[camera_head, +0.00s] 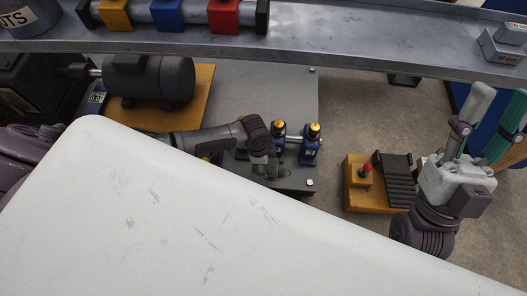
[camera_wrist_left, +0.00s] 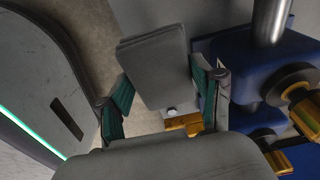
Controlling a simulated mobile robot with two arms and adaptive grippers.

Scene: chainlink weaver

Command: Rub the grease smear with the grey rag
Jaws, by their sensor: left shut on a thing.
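My left gripper (camera_head: 262,166) is low over the front right part of the grey machine plate (camera_head: 290,85). In the left wrist view its teal-padded fingers (camera_wrist_left: 162,92) are closed on the grey rag (camera_wrist_left: 155,62), a folded flat block. In the head view the rag is hard to tell from the gripper. A dark patch that looks like the grease smear (camera_head: 284,173) shows on the plate just right of the gripper, partly hidden. I cannot tell whether the rag touches it. My right gripper (camera_head: 494,108) is open and empty at the far right, fingers pointing up.
Two blue posts with yellow caps (camera_head: 311,143) stand close behind and right of the left gripper. A motor (camera_head: 150,80) sits on an orange plate behind my left arm. An orange box with a red knob (camera_head: 366,170) stands on the floor. A shelf (camera_head: 340,40) crosses the back.

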